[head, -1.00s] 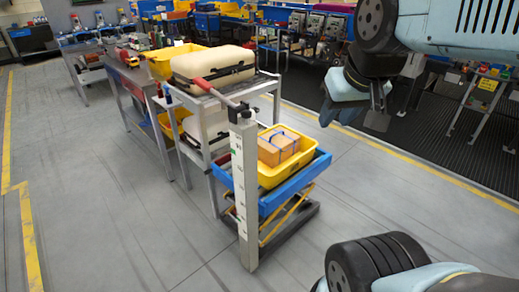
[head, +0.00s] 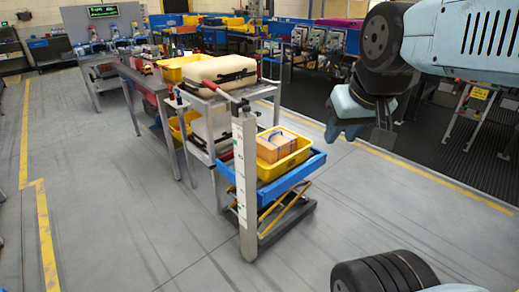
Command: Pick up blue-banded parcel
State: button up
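The blue-banded parcel (head: 273,150) is a brown box with a blue band. It lies in a yellow tray (head: 302,156) on a blue platform (head: 312,167) at the middle right of the head view.
A grey post (head: 246,190) stands at the platform's front left corner. A cart (head: 203,101) with a cream case (head: 216,68) stands behind it. A grey bench (head: 140,82) runs further back. The floor to the left and in front is clear.

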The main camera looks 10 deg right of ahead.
aim_at(271, 147)
jog(key=z, duration=0.2)
jog(key=i, duration=0.85)
jog(key=u, duration=0.25)
jog(key=k, duration=0.45)
jog(key=z, duration=0.9)
jog(key=i, duration=1.5)
jog(key=u, duration=0.35)
